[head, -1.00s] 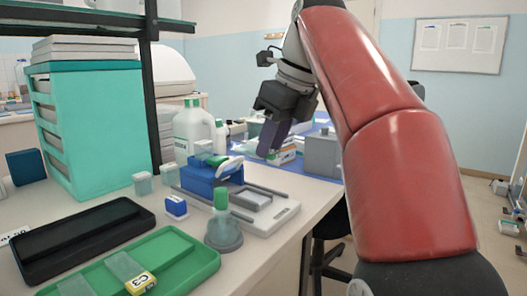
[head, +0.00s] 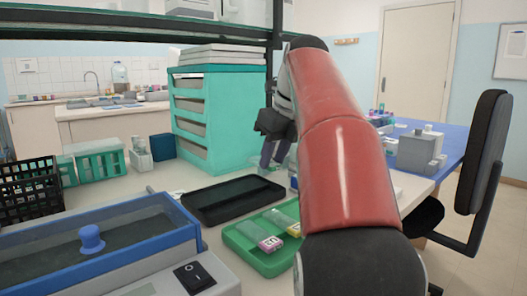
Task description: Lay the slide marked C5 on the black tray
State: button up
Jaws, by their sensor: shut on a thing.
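The black tray (head: 225,200) lies flat on the bench and looks empty. My gripper (head: 271,156) is above its far right end, pointing down, partly hidden by my red arm. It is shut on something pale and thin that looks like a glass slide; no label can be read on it. The green tray (head: 243,250) lies just in front and right of the black tray. It holds a slide with a pink label (head: 270,243) and a slide with a yellow label (head: 294,230). Their marks are too small to read, and my arm hides the tray's right part.
A staining bath with a blue rim (head: 110,240) fills the front left. A teal drawer unit (head: 217,120) stands behind the black tray, under a shelf. Green racks (head: 95,160) and a black basket (head: 30,190) stand at left. A chair (head: 485,150) is at right.

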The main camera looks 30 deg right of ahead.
aim_at(278, 166)
jog(key=shift+d+f, duration=0.1)
jog(key=shift+f, duration=0.85)
jog(key=shift+f+b, duration=0.6)
jog(key=shift+f, duration=0.75)
jog(key=shift+w+a+f, duration=0.15)
jog(key=shift+w, duration=0.45)
jog(key=shift+w+a+f, duration=0.1)
jog(key=shift+w+f, duration=0.1)
jog(key=shift+w, duration=0.45)
jog(key=shift+w+a+f, duration=0.15)
jog(key=shift+w, duration=0.45)
jog(key=shift+w+f, duration=0.25)
jog(key=shift+w, duration=0.1)
jog(key=shift+f, duration=0.25)
jog(key=o, duration=1)
jog(key=shift+o, duration=0.2)
jog(key=p+v, duration=0.1)
jog(key=v, duration=0.6)
jog(key=shift+s+r, duration=0.1)
jog(key=shift+r, duration=0.25)
